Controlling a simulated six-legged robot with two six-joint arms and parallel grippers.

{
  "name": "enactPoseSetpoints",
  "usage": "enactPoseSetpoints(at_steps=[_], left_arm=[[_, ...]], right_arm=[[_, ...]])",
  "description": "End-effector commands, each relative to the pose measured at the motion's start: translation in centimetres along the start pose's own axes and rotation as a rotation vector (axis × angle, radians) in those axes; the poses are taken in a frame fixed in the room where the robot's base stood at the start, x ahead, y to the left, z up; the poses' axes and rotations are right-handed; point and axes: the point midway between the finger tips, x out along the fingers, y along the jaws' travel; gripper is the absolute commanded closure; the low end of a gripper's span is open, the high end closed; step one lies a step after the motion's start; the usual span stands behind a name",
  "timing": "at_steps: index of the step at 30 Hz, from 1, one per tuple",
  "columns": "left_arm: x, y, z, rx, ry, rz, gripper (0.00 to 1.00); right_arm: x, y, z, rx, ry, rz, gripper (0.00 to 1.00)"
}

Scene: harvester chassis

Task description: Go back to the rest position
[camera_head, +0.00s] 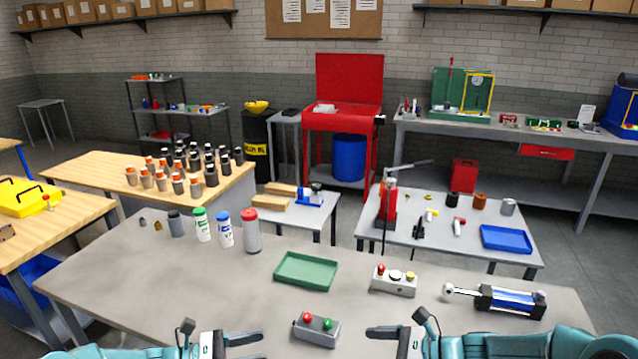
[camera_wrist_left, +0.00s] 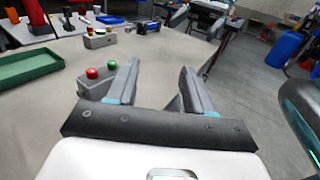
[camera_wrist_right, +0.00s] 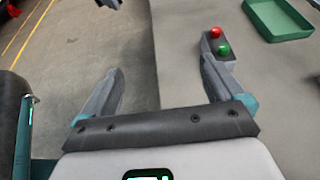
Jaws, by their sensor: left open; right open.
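My left gripper (camera_head: 252,346) is at the bottom of the head view, at the near edge of the grey table (camera_head: 170,285). It is open, and in the left wrist view nothing is between its fingers (camera_wrist_left: 160,70). My right gripper (camera_head: 372,344) is at the same near edge, facing the left one across a gap. It is open and empty, as its fingers (camera_wrist_right: 160,68) show in the right wrist view. A grey button box (camera_head: 316,329) with a red and a green button sits on the table between the grippers, apart from both.
On the table are a green tray (camera_head: 306,270), a control box (camera_head: 394,281), a blue cylinder (camera_head: 511,301) and several bottles (camera_head: 226,229). A smaller table (camera_head: 455,245) behind holds a blue tray (camera_head: 505,238) and a red press (camera_head: 387,203). The table's left front is bare.

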Motion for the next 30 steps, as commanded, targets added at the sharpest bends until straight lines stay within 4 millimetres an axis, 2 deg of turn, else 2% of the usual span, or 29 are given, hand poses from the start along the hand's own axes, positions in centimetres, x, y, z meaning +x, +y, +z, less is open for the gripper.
enactPoseSetpoints(at_steps=[4,11,17,20,23,27,30], left_arm=[[0.1,0.1,-0.1,0.000,0.000,0.000,0.49],[1.4,-3.3,-6.4,0.011,0.192,-0.074,0.49],[1.6,-7.5,-12.3,0.061,0.385,-0.175,0.49],[1.2,-10.6,-16.0,0.116,0.505,-0.258,0.49],[0.0,-14.8,-20.7,0.221,0.656,-0.390,0.49],[-3.5,-21.8,-27.9,0.557,0.879,-0.687,0.49],[-5.2,-24.6,-30.4,0.857,0.940,-0.863,0.49]], right_arm=[[0.1,-0.1,0.0,-0.001,0.000,0.001,0.04],[1.8,2.8,-6.1,-0.084,0.158,0.070,0.04],[2.8,6.0,-11.9,-0.198,0.307,0.155,0.04],[3.1,8.3,-15.6,-0.290,0.397,0.222,0.04],[3.2,11.5,-20.6,-0.437,0.504,0.324,0.04],[2.8,17.2,-28.7,-0.814,0.637,0.544,0.04],[2.8,20.1,-32.0,-1.105,0.648,0.667,0.04]])
